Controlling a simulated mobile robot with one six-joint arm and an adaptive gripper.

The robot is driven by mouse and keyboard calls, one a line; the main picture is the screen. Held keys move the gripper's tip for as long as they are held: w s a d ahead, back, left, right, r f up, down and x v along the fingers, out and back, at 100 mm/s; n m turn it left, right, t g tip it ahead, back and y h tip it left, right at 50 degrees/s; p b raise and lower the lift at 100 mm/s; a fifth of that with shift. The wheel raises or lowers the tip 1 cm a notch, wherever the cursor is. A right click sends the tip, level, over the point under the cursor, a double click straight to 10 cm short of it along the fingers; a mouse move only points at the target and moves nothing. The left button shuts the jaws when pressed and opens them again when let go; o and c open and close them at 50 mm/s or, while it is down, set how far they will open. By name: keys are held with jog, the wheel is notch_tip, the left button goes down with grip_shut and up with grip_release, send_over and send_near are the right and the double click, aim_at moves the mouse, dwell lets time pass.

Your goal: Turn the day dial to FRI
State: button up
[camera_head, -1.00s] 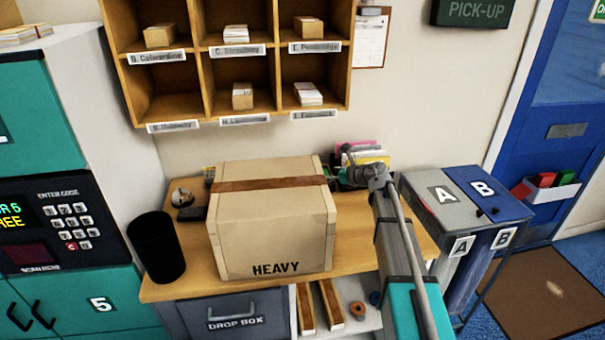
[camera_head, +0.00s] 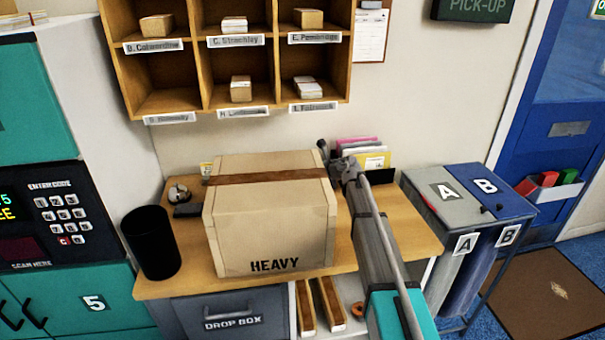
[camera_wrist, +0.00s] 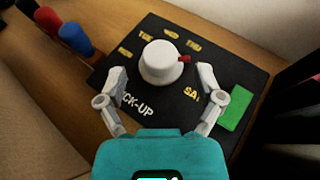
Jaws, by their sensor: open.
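In the wrist view the day dial is a white round knob (camera_wrist: 160,62) with a red pointer on its right side, on a black panel (camera_wrist: 150,88) with yellow day labels. The pointer faces right, between the THU label (camera_wrist: 194,44) and the SAT label (camera_wrist: 190,94). No FRI label is visible; my right finger covers part of that side. My gripper (camera_wrist: 161,72) is open, its fingers on either side of the knob's near half; contact cannot be told. In the head view the dial is hidden behind the carton, and my arm reaches behind its right side.
A large carton marked HEAVY (camera_head: 270,225) stands on the wooden counter (camera_head: 405,225), left of my arm. A green block (camera_wrist: 236,108) is at the panel's right. Red and blue-topped objects (camera_wrist: 75,38) stand left of the panel.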

jog(key=shift+b+x, duration=0.4)
jog(key=shift+x, duration=1.2)
jog(key=c, duration=1.1)
jog(key=shift+c, duration=0.2)
jog(key=shift+s+h, duration=0.1)
jog(key=shift+h, duration=0.2)
jog(key=shift+m+t, duration=0.4)
jog(key=shift+m, duration=0.1)
jog(key=shift+m+t+h, duration=0.4)
jog(key=shift+m+h, duration=0.1)
jog(key=shift+h, duration=0.1)
